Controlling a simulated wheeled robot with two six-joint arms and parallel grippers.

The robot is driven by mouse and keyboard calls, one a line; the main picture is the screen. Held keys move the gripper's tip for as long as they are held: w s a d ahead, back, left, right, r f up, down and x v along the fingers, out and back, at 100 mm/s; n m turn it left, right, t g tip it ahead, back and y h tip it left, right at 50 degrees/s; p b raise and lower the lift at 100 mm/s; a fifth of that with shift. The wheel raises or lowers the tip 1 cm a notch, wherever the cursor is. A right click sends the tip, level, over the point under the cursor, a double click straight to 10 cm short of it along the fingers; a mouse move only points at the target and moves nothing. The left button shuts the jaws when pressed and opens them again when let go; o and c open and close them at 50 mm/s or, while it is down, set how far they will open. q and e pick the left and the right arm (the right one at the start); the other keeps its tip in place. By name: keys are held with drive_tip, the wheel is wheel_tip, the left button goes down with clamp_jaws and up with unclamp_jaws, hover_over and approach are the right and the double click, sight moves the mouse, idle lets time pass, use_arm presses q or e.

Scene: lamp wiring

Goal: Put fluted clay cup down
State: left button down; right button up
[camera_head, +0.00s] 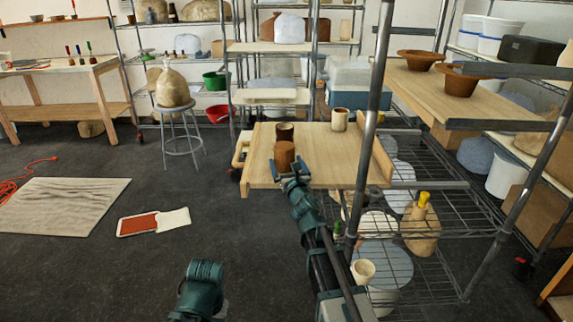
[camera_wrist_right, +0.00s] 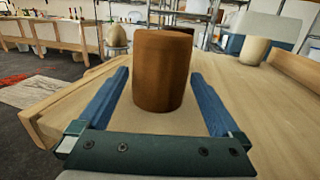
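A brown clay cup (camera_head: 284,156) stands upright on the wooden board (camera_head: 258,172) near its front edge. The cup also shows large in the right wrist view (camera_wrist_right: 162,70); its fluting is hard to make out. My right gripper (camera_head: 289,170) reaches it from the front, low over the board. In the right wrist view its blue fingers (camera_wrist_right: 160,88) lie on both sides of the cup, with narrow gaps on both sides. The gripper looks open and the cup's base appears to rest on the board. A teal part of my left arm shows at the bottom; its fingers are not visible.
A dark cup (camera_head: 285,131) stands close behind the brown cup. A pale cup (camera_head: 339,119) stands at the board's back right. The board's left side is clear.

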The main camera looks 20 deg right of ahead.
drive_tip(key=shift+r, duration=0.15)
drive_tip(key=shift+s, duration=0.35)
drive_tip(key=s, duration=1.1)
drive_tip(key=shift+a+f, duration=0.2)
drive_tip(key=shift+f, duration=0.1)
drive_tip(key=shift+s, duration=0.1)
